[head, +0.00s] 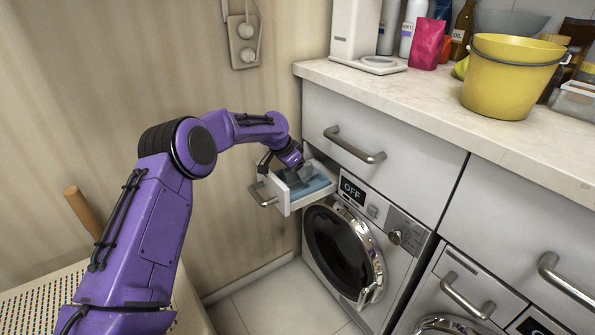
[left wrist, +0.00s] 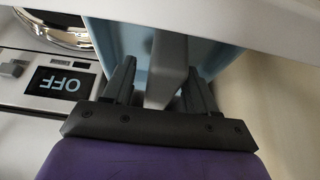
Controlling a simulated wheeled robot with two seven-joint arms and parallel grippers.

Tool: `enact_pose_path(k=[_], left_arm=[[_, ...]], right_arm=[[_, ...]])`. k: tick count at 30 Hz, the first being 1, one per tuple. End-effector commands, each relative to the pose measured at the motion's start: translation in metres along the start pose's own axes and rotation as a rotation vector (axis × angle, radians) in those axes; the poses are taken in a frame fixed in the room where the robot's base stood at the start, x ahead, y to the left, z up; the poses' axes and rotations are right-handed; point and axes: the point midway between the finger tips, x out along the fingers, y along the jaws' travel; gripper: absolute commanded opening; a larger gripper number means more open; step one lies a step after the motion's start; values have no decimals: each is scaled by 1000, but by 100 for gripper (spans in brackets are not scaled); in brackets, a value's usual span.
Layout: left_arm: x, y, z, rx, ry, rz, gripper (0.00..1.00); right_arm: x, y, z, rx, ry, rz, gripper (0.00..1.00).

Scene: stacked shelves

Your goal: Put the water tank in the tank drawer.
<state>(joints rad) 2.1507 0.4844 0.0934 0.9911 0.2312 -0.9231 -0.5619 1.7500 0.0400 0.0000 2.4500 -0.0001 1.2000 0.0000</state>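The tank drawer (head: 285,204) is pulled out at the upper left of the washing machine, a white box with a metal bar handle. The light-blue water tank (head: 316,188) lies inside it; its full depth is hidden by the drawer walls. In the left wrist view the blue tank (left wrist: 118,38) has a grey grip (left wrist: 166,68) rising between my fingers. My left gripper (head: 298,177) is over the drawer, its fingers apart on both sides of the grip, with a small gap showing on one side. The left gripper (left wrist: 160,92) looks open. My right gripper is out of view.
The washing machine (head: 343,250) has a round door and a display reading OFF (head: 352,191). Above is a closed cabinet drawer (head: 385,150) and a counter (head: 400,85) with a yellow bucket (head: 507,78) and bottles. A wall is close on the left; the floor in front is clear.

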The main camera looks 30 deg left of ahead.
Motion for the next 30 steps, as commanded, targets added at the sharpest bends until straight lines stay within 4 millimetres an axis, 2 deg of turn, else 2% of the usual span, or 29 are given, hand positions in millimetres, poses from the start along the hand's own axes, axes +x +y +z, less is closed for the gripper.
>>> enact_pose_path(k=[5,7,16,21,25,30], left_arm=[[-2,0,-1,0,1,-1,57],[-10,0,-3,0,2,-1,57],[-86,0,-4,0,4,-1,57],[-114,0,-3,0,2,1,57],[-123,0,-2,-1,1,0,57],[-123,0,-1,-1,0,0,57]], right_arm=[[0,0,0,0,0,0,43],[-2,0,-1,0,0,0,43],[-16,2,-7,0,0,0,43],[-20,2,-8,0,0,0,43],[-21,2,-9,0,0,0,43],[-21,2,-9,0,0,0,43]])
